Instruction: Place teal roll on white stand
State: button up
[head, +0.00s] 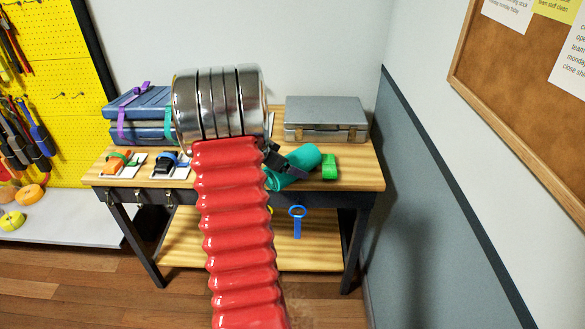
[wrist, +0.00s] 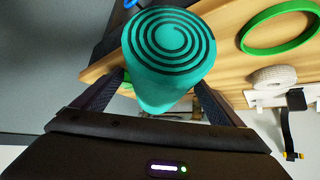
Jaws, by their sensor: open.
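The teal roll (head: 304,159) lies on the right part of the wooden table, partly hidden by my arm and gripper. In the wrist view the teal roll (wrist: 168,52) shows its spiral end, between my two dark fingers. My gripper (wrist: 160,88) is open around it; whether the fingers touch it I cannot tell. In the head view my gripper (head: 275,160) is mostly hidden behind my arm. White plates bearing strap rolls stand at the table's left, one of them here (head: 154,177). In the wrist view a white base (wrist: 262,99) sits under a pale roll; which is the white stand is unclear.
A green roll (head: 330,167) stands right beside the teal one. A grey case (head: 326,113) lies behind, and strapped blue cases (head: 140,105) at the back left. A blue ring hook (head: 297,220) hangs below the table edge. A wall (head: 430,190) bounds the right.

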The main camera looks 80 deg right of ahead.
jog(key=shift+s+d+f, duration=0.25)
jog(key=shift+d+f, duration=0.15)
jog(key=shift+f, duration=0.1)
jog(key=shift+c, duration=0.5)
jog(key=c, duration=1.2)
jog(key=shift+r, duration=0.15)
notch_tip(320, 180, up, 10)
jog(key=shift+f, duration=0.1)
jog(key=shift+w, duration=0.1)
dwell(0.6)
